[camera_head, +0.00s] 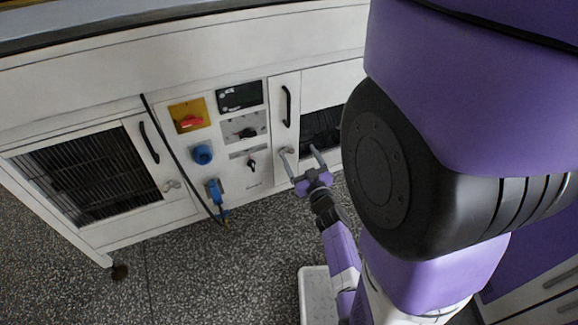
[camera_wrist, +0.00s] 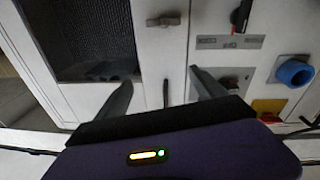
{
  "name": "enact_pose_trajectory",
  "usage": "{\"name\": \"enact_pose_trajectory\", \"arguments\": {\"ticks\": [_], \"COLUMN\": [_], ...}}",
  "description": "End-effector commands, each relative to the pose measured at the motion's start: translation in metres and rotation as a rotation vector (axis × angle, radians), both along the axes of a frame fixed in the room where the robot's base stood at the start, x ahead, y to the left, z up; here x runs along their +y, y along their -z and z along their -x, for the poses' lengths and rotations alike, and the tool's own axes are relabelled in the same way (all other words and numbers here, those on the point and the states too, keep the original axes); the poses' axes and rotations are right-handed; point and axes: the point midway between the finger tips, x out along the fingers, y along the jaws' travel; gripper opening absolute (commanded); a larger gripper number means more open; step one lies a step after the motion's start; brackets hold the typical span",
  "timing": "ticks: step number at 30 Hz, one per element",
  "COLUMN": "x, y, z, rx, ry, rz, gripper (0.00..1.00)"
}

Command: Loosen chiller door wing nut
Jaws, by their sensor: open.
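A small grey wing nut (camera_wrist: 163,20) sits on the white door (camera_wrist: 157,60) beside a dark mesh window, centred near the top of the wrist view. In the head view the wing nut (camera_head: 287,150) is low on the right-hand door, close to a fingertip of my gripper (camera_head: 300,154). My gripper (camera_wrist: 161,80) is open and empty, its two fingers apart. The nut lies beyond the fingertips and appears clear of them. The door's black handle (camera_wrist: 166,93) shows between the fingers. A second wing nut (camera_head: 172,185) is on the left door.
Between the doors are a red-and-yellow switch (camera_head: 190,116), a blue socket (camera_head: 202,154), a small black switch (camera_head: 252,164) and a blue plug (camera_head: 215,192) with a hanging black cable (camera_head: 178,157). A white tray (camera_head: 314,290) lies on the speckled floor. The floor at left is clear.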

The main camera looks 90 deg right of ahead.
Motion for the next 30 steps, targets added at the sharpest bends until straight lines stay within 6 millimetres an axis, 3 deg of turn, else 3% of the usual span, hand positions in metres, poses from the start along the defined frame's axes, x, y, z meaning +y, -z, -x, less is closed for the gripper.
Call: {"name": "enact_pose_trajectory", "arguments": {"ticks": [1,3,7,14,24,30], "x": [-0.014,-0.020,-0.007,-0.012,-0.058,-0.074], "y": [0.019,0.036,0.069,0.067,0.068,0.067], "z": [0.012,0.015,0.002,-0.007,-0.025,-0.033], "rx": [-0.012,-0.032,-0.077,-0.139,-0.136,-0.135], "ry": [0.016,0.002,-0.061,-0.087,-0.086,-0.087], "rz": [-0.013,-0.042,-0.121,-0.133,-0.132,-0.133], "gripper": [0.80,0.80,0.80,0.80,0.80,0.80]}}
